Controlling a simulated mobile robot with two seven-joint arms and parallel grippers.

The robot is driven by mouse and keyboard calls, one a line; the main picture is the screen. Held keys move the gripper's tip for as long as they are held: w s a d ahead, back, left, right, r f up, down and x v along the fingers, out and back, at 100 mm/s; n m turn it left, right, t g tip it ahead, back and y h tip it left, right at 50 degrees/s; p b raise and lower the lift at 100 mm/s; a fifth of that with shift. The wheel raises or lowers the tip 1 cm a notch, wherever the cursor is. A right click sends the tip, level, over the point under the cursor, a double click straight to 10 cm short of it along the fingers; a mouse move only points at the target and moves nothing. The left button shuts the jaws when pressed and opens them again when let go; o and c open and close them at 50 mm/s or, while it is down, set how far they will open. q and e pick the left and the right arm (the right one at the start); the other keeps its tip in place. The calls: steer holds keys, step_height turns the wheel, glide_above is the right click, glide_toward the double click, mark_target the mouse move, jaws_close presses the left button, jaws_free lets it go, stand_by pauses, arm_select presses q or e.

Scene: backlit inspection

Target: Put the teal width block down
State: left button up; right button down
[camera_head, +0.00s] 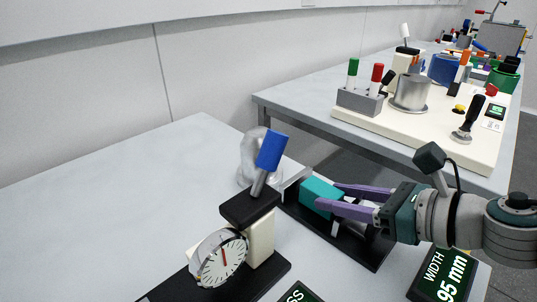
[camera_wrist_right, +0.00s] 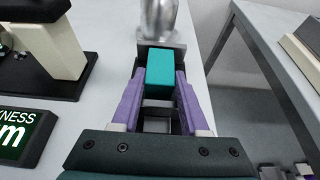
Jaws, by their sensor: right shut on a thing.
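The teal width block (camera_head: 319,195) is held between the purple fingers of my right gripper (camera_head: 327,196). In the right wrist view the block (camera_wrist_right: 161,67) sits between both fingertips, in front of a grey metal piece (camera_wrist_right: 160,42). The block is over the dark base of the width gauge (camera_head: 370,256); I cannot tell whether it touches that base. The width readout (camera_head: 447,275) shows 95 mm. My left gripper is not in view.
A dial gauge (camera_head: 221,258) with a blue-handled lever (camera_head: 269,150) stands left of the block. A thickness readout (camera_wrist_right: 22,134) is at the left in the wrist view. The grey table (camera_head: 130,190) is clear at left. Another table behind holds a cream board (camera_head: 430,130).

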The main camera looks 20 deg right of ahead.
steer(key=shift+r, duration=0.15)
steer(key=shift+f, duration=0.3)
steer(key=shift+c, duration=2.1)
jaws_free()
steer(key=shift+r, duration=0.1)
